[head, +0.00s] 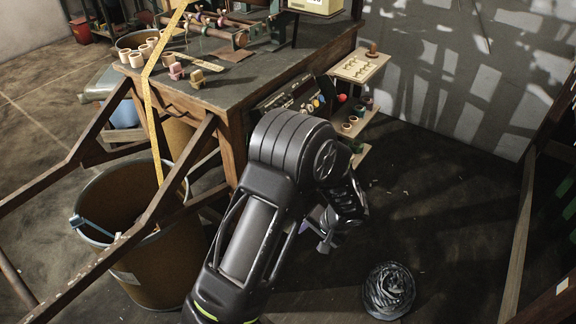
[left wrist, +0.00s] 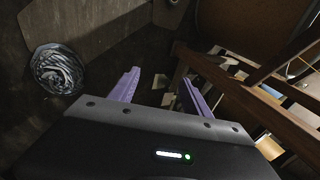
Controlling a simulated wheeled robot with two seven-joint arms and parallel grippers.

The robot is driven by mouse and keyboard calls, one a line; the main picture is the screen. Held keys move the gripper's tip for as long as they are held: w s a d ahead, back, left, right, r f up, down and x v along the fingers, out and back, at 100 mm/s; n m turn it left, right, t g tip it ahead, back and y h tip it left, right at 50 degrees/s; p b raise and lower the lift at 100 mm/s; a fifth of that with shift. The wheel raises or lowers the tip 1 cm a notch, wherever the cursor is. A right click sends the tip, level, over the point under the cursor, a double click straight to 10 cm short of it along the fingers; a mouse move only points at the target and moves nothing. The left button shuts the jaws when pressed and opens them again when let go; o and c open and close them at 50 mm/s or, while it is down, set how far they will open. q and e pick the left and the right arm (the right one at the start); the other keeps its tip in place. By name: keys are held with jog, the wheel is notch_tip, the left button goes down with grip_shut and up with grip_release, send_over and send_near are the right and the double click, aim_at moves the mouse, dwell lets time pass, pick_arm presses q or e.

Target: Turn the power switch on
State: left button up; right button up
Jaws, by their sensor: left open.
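A dark panel with small coloured knobs (head: 317,102) is on the right side of the workbench in the head view. I cannot make out which part, if any, is the power switch. My left gripper (head: 325,238) is low in front of the bench, below and apart from the panel, mostly hidden by my own wrist. In the left wrist view its two purple fingers (left wrist: 160,92) are spread apart with nothing between them. My right gripper is in neither view.
The workbench (head: 228,92) carries spools and cups. A yellow tape (head: 154,120) hangs into a brown bin (head: 135,205). Wooden beams cross at left and right. A round coil (head: 389,290) lies on the floor, also in the left wrist view (left wrist: 57,69). Small shelves (head: 358,66) stand beside the bench.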

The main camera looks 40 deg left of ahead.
pick_arm(q)
jog(key=w+a+r+n+t+y+b, duration=0.1)
jog(key=w+a+r+t+y+b, duration=0.2)
jog(key=w+a, duration=0.35)
jog(key=w+a+r+n+y+b, duration=0.1)
jog(key=w+a+r+n+y, duration=0.1)
jog(key=r, duration=0.6)
jog(key=w+a+r+n+y+b, duration=0.1)
jog(key=w+a+r+y+b, duration=0.1)
jog(key=r, duration=0.7)
jog(key=shift+w+a+r+n+t+y, duration=0.15)
jog(key=shift+w+a+n+t+y, duration=0.25)
jog(key=shift+w+a+y, duration=0.6)
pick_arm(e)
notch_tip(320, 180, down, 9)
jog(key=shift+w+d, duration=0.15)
pick_arm(q)
jog(key=shift+d, duration=0.1)
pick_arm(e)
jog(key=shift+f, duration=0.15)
pick_arm(q)
jog(key=b+x, duration=0.1)
jog(key=x, duration=0.6)
jog(key=shift+a, duration=0.35)
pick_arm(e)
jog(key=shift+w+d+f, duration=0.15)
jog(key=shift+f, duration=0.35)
pick_arm(q)
jog(key=shift+c, duration=0.3)
